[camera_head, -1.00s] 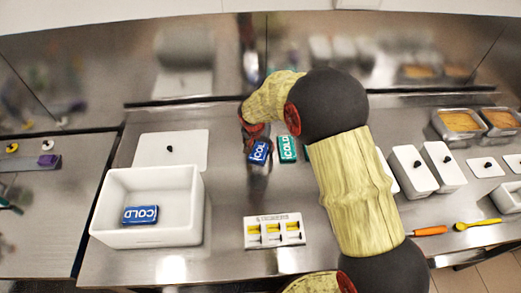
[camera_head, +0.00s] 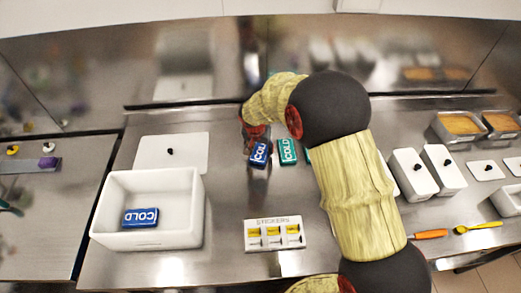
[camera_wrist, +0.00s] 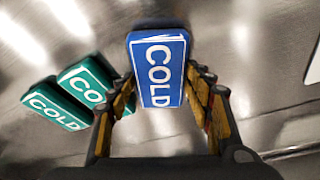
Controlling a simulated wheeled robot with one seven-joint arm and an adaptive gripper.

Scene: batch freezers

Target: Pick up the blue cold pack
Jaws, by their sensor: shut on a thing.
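The blue cold pack (camera_wrist: 160,68) is between the two fingers of my gripper (camera_wrist: 160,92) in the wrist view, its COLD label facing the camera. The fingers are shut on its two long sides. In the head view the same blue cold pack (camera_head: 259,154) shows below my gripper (camera_head: 256,135), beside a green cold pack (camera_head: 288,152). I cannot tell for sure whether it is clear of the counter. A second blue cold pack (camera_head: 140,217) lies inside the white open box (camera_head: 197,215) at left.
Two green cold packs (camera_wrist: 88,82) lie left of my gripper in the wrist view. A white lid (camera_head: 190,145) lies behind the box. A small white tray (camera_head: 273,246) with yellow items stands at the front. White lidded containers (camera_head: 413,175), an orange-handled tool (camera_head: 431,234) and a yellow spoon (camera_head: 478,226) are at right.

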